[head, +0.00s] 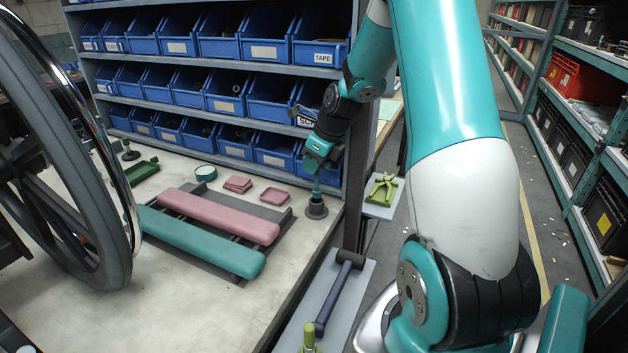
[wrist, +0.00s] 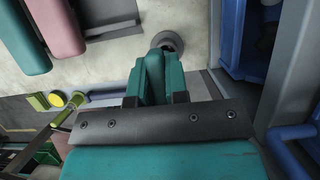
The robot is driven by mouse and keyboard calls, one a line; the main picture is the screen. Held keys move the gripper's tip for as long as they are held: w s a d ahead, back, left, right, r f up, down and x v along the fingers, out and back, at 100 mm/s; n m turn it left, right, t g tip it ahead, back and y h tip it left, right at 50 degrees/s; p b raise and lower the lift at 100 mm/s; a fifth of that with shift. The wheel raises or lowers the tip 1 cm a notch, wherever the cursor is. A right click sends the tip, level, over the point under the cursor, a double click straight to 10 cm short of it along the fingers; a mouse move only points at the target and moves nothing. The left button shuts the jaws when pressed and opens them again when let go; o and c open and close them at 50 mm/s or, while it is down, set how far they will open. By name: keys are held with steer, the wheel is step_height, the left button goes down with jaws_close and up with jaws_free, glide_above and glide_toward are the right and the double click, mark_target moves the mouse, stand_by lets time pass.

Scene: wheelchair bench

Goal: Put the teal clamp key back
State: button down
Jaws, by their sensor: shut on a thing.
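My gripper (head: 318,160) reaches down at the bench's right edge, in front of the blue bins. It is shut on the teal clamp key (head: 317,187), which hangs upright below the fingers. The key's lower end is at the mouth of a grey round holder (head: 316,208) on the bench. I cannot tell how deep it sits in it. In the wrist view the teal key (wrist: 154,66) shows between the fingers, with the grey holder (wrist: 167,41) just past its tip, partly hidden by it.
A pink pad (head: 218,214) and a teal pad (head: 200,243) lie on a rack left of the holder. Pink pieces (head: 274,196) lie behind them. A large wheel (head: 70,170) stands at left. A shelf post (head: 358,140) rises close right of my gripper.

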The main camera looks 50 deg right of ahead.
mark_target(314, 190)
step_height(314, 190, down, 5)
steer(key=shift+s+r+p, duration=0.1)
steer(key=shift+p, duration=0.4)
steer(key=shift+s+f, duration=0.1)
steer(key=shift+f, duration=0.3)
steer(key=c, duration=1.1)
jaws_free()
